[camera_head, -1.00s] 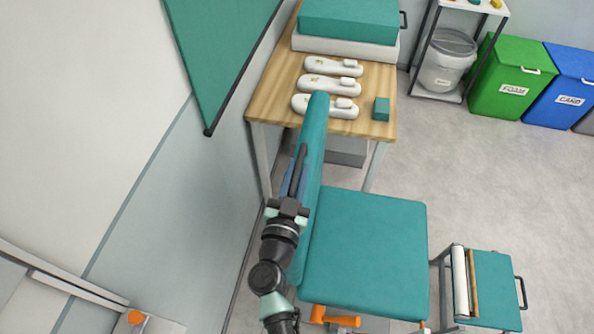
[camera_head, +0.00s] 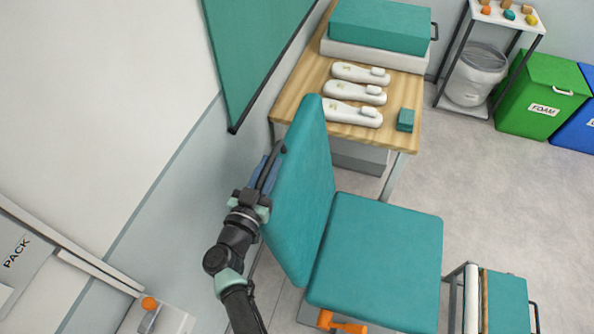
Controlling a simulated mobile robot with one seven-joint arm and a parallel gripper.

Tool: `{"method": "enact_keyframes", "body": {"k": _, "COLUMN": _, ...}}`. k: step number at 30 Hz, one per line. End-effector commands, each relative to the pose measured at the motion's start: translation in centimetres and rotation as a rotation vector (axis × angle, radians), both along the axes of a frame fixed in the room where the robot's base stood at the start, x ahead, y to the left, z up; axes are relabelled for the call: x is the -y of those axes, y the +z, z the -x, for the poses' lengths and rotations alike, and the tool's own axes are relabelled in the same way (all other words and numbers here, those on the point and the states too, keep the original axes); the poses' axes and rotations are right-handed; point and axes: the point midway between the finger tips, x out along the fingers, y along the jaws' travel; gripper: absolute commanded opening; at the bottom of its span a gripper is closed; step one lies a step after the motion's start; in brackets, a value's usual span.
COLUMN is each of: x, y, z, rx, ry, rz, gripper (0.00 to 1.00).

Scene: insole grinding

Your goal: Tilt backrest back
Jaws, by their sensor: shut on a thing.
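The teal backrest (camera_head: 303,190) rises behind the teal seat (camera_head: 378,260) and leans back to the left, its front face showing. My gripper (camera_head: 266,172) is at the backrest's left rear edge, shut on the backrest, near a blue part there. The fingertips are partly hidden, so the exact contact does not show. My arm reaches up from the bottom of the view, left of the chair.
A wooden table (camera_head: 297,98) with several white insole-shaped pieces (camera_head: 352,115) and a teal block (camera_head: 405,120) stands behind the chair. A wall is close on the left. A teal-topped stool (camera_head: 507,302) is at lower right.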

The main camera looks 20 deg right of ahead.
Motion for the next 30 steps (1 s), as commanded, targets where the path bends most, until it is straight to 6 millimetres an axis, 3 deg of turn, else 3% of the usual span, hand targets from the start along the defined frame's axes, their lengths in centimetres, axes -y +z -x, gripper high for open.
{"method": "enact_keyframes", "body": {"k": 3, "x": -2.6, "y": -1.3, "z": -1.8, "rx": -0.030, "ry": 0.002, "rz": 0.044, "gripper": 0.00}}
{"method": "enact_keyframes", "body": {"k": 10, "x": -6.3, "y": -2.8, "z": -4.3, "rx": -0.080, "ry": -0.002, "rz": 0.115, "gripper": 0.00}}
{"method": "enact_keyframes", "body": {"k": 15, "x": -7.5, "y": -2.9, "z": -4.9, "rx": -0.098, "ry": -0.001, "rz": 0.136, "gripper": 0.00}}
{"method": "enact_keyframes", "body": {"k": 24, "x": -7.9, "y": -2.8, "z": -4.9, "rx": -0.100, "ry": 0.009, "rz": 0.136, "gripper": 0.00}}
{"method": "enact_keyframes", "body": {"k": 25, "x": -8.0, "y": -2.8, "z": -4.9, "rx": -0.100, "ry": 0.010, "rz": 0.137, "gripper": 0.27}}
{"method": "enact_keyframes", "body": {"k": 29, "x": -7.9, "y": -2.8, "z": -4.9, "rx": -0.099, "ry": 0.009, "rz": 0.138, "gripper": 0.50}}
{"method": "enact_keyframes", "body": {"k": 30, "x": -7.9, "y": -2.8, "z": -4.9, "rx": -0.099, "ry": 0.008, "rz": 0.138, "gripper": 0.50}}
